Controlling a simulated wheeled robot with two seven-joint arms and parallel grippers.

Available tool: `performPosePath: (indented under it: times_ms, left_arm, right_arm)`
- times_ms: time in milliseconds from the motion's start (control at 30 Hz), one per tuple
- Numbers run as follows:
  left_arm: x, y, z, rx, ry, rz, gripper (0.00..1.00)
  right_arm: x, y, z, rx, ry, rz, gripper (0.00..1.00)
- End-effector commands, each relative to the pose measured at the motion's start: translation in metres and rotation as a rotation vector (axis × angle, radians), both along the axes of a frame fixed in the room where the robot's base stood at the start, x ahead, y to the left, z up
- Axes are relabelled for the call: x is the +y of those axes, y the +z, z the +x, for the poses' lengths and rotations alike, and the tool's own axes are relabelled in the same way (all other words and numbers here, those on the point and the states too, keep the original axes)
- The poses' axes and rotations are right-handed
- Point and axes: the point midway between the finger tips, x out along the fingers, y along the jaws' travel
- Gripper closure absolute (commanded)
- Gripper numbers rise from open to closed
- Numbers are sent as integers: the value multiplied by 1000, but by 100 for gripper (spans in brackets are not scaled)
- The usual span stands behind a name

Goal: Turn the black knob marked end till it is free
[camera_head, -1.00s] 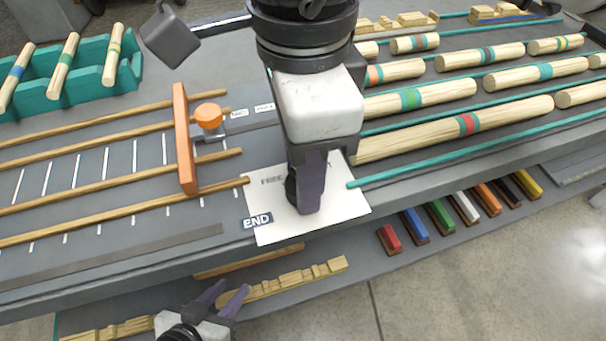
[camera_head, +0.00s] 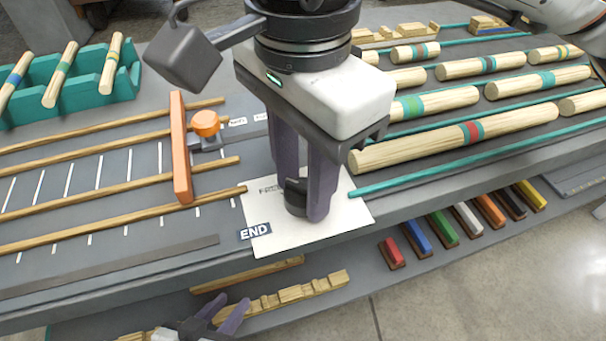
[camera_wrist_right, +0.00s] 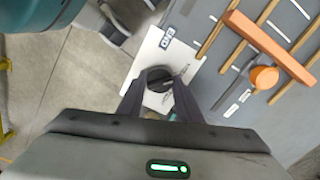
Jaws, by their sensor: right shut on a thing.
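The black knob (camera_head: 294,203) stands on a white sheet (camera_head: 267,244) at the front edge of the bench, beside a dark label reading END (camera_head: 255,232). My right gripper (camera_head: 308,200) points down over the sheet and is shut on the knob, one finger on each side. The right wrist view also shows the knob (camera_wrist_right: 159,78) between the two fingertips (camera_wrist_right: 160,85), with the END label (camera_wrist_right: 167,37) above it. The near finger hides part of the knob in the head view. My left gripper (camera_head: 226,312) is low at the bottom edge, fingers apart and empty.
An orange bar (camera_head: 180,150) with an orange knob (camera_head: 206,123) crosses wooden rails left of the sheet. Banded wooden rods (camera_head: 455,140) lie on the right. A teal rack (camera_head: 90,95) stands at back left. Coloured blocks (camera_head: 418,235) line the lower shelf.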

Motion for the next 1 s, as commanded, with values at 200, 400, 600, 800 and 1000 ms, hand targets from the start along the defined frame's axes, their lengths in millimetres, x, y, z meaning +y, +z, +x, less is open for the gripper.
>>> performPosePath:
  times_ms: [200,400,600,800,1000]
  left_arm:
    - [0,0,0,1,0,0,69]
    - [0,0,0,1,-1,1,69]
    - [0,0,-1,1,-1,1,69]
    - [0,3,-1,3,-2,4,69]
    - [1,6,-4,13,-7,13,69]
  right_arm:
    - [1,1,0,-2,3,4,90]
    - [1,1,0,-1,2,2,49]
    - [0,1,0,-1,1,1,49]
    - [0,17,0,-2,1,0,49]
    - [1,58,0,-4,1,3,49]
